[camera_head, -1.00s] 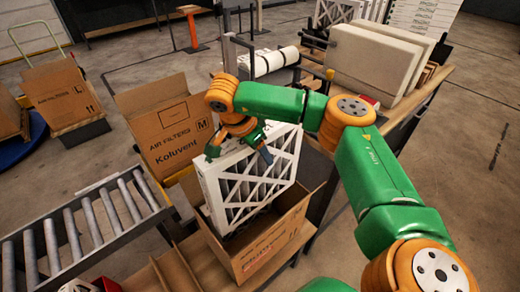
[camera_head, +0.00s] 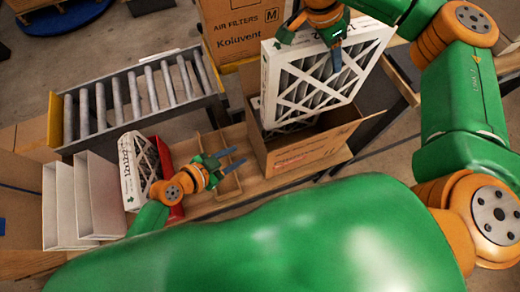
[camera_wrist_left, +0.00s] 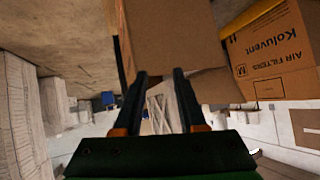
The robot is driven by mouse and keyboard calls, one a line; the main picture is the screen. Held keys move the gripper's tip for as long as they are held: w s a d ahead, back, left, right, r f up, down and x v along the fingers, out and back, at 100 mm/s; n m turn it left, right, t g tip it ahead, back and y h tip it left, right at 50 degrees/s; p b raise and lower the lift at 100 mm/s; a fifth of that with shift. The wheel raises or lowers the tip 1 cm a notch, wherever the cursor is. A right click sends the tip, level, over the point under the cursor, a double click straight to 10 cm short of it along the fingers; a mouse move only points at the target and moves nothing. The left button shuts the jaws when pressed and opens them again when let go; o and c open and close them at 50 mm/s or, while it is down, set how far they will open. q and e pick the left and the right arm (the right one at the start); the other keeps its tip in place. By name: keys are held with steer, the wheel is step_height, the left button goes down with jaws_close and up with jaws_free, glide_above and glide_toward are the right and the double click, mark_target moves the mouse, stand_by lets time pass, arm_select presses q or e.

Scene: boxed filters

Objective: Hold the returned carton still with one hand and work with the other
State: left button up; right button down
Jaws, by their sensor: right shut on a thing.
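An open brown carton (camera_head: 318,148) stands on the wooden bench in the head view. A white-framed pleated filter (camera_head: 335,85) is tilted in its mouth, its upper part above the carton walls. My right gripper (camera_head: 337,52) is shut on the filter's top edge and covers part of it. My left gripper (camera_head: 232,163) is open and empty, to the left of the carton, with its fingers pointing toward it and apart from it. The left wrist view shows both left fingers (camera_wrist_left: 160,75) spread, with brown cardboard beyond them.
A Koluvent carton marked M (camera_head: 240,35) stands behind. A roller conveyor (camera_head: 140,95) lies at the back left. A red bin (camera_head: 172,165) and another white filter (camera_head: 130,170) are beside my left arm. Pale panels (camera_head: 62,205) stand further left.

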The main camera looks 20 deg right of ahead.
arm_select(q)
steer(key=s+d+r+m+g+h, duration=0.35)
steer(key=s+d+r+m, duration=0.2)
steer(key=r, duration=0.45)
steer(key=shift+t, duration=0.45)
steer(key=x, duration=1.2)
steer(key=shift+w+d+r, duration=0.15)
steer(key=shift+w+d, duration=0.1)
steer(key=shift+d, duration=0.1)
jaws_close()
stand_by(0.5)
